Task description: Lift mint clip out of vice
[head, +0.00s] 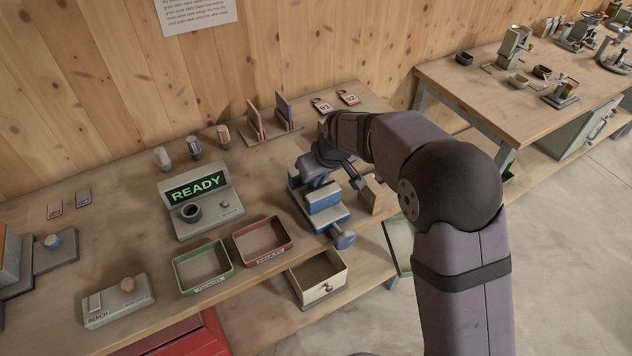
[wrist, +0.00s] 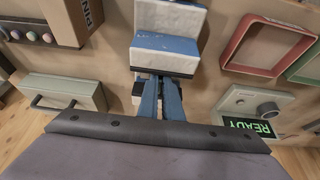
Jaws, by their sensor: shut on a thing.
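The blue and pale-grey vice (head: 325,218) stands near the front edge of the bench, and it also shows at the top of the wrist view (wrist: 168,45). My gripper (head: 318,172) is right above the vice, pointing down at its jaws. In the wrist view its two narrow fingers (wrist: 162,100) are close together, with their tips right at the vice. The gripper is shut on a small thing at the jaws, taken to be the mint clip. The clip itself is hidden by the fingers and the vice, and no mint colour shows clearly.
A red tray (head: 263,241) and a green tray (head: 203,267) lie left of the vice. The grey READY station (head: 198,203) is behind them. A brown box (head: 373,197) stands close on the vice's right.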

